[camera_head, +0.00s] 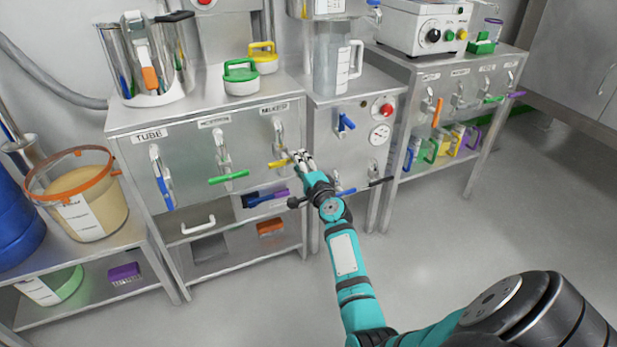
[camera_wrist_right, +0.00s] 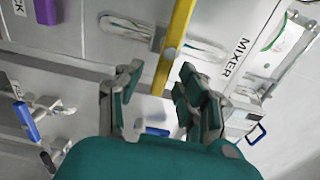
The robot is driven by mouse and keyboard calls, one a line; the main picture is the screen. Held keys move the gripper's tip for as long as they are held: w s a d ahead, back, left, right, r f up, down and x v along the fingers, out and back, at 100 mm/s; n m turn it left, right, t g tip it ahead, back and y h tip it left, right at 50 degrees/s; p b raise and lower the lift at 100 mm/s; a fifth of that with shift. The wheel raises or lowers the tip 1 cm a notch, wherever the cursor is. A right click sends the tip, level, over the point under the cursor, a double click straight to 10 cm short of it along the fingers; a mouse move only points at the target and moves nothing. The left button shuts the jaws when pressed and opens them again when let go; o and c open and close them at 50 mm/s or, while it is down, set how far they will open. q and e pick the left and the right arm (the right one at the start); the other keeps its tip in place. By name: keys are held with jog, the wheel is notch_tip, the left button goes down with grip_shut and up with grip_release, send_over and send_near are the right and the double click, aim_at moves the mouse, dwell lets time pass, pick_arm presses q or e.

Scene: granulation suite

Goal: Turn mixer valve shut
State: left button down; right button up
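The mixer valve has a yellow lever handle (camera_head: 279,163), set below the MIXER label (camera_head: 274,107) on the steel cabinet front. The lever lies about level across the panel in the head view. My right gripper (camera_head: 301,156) is at the lever's right end. In the right wrist view the yellow lever (camera_wrist_right: 177,38) runs down between the two spread fingers of the gripper (camera_wrist_right: 160,95), near the MIXER label (camera_wrist_right: 234,58). The fingers look apart, with gaps beside the lever; contact cannot be told. My left gripper is not in view.
Beside it are a green-handled valve (camera_head: 229,177) and a blue-handled TUBE valve (camera_head: 163,190). Right of the gripper, a panel carries a blue handle (camera_head: 346,122), a red button (camera_head: 386,109) and a gauge (camera_head: 380,134). The floor (camera_head: 440,225) at right is clear.

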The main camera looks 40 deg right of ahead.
jog(key=v, duration=0.9)
jog(key=shift+s+a, duration=0.15)
jog(key=shift+s, duration=0.2)
